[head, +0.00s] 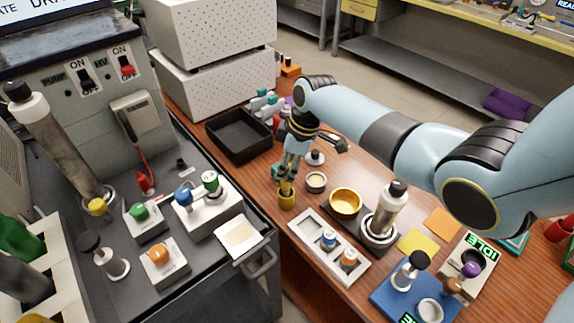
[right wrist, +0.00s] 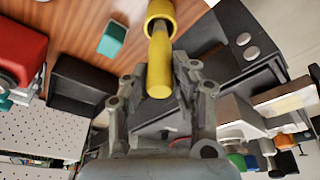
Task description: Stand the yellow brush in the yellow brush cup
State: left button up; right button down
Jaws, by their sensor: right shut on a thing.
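My right gripper (head: 288,176) points down at the left edge of the wooden bench. It is shut on the yellow brush (right wrist: 159,70), whose thick handle shows between the fingers in the right wrist view. The yellow brush cup (head: 286,200) is directly below the fingers. In the right wrist view the cup's yellow rim (right wrist: 160,12) surrounds the far end of the brush. The brush lines up with the cup and its lower end appears inside it. Whether it touches the bottom is hidden. In the head view the fingers cover most of the brush. My left gripper is not in view.
A small cup (head: 316,182), a golden bowl (head: 345,203) and a white tray (head: 318,250) with small bottles stand close by on the right. A black tray (head: 213,128) lies behind. The grey cart (head: 262,222) is just left, across a gap.

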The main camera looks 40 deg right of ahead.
jog(key=shift+f+b, duration=1.3)
jog(key=shift+f, duration=0.55)
jog(key=c, duration=1)
grip_release()
jog(key=v, duration=1.2)
jog(key=shift+a, duration=0.1)
